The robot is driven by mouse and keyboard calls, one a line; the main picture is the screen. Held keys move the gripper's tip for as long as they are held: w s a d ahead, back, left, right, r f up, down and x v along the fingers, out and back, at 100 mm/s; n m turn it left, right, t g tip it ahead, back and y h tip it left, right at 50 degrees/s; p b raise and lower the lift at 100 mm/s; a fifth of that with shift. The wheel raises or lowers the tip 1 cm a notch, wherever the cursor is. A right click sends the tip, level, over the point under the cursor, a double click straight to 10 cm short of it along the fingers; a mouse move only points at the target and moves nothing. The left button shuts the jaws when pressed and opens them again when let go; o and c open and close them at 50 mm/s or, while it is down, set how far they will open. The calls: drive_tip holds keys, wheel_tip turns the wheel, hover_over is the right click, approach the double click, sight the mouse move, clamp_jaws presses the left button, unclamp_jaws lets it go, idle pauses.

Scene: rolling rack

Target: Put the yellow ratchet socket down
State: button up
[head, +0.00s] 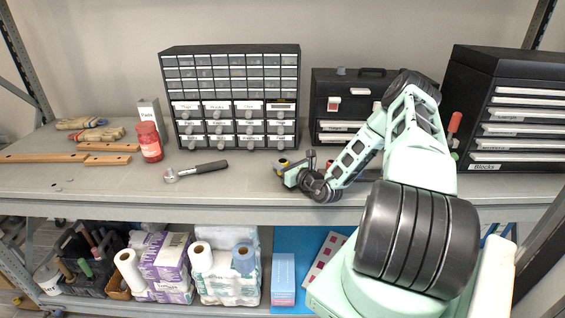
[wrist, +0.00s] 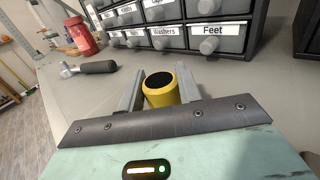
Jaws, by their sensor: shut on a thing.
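The yellow ratchet socket (wrist: 161,88) is a short yellow cylinder with a dark round top opening. In the wrist view it stands between the two fingers of my gripper (wrist: 160,90), which is shut on it. In the head view the socket (head: 283,162) is a small yellow spot at my gripper (head: 287,172), near the front part of the shelf, in front of the drawer cabinet. I cannot tell whether its underside touches the shelf.
A ratchet wrench (head: 197,171) lies to the left on the shelf (head: 150,187). A red jar (head: 149,142) and a drawer cabinet (head: 232,98) stand behind. A dark toolbox (head: 345,95) stands behind my arm. The shelf between the wrench and my gripper is clear.

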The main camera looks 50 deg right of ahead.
drive_tip(key=o, duration=1)
drive_tip(key=shift+r, duration=0.1)
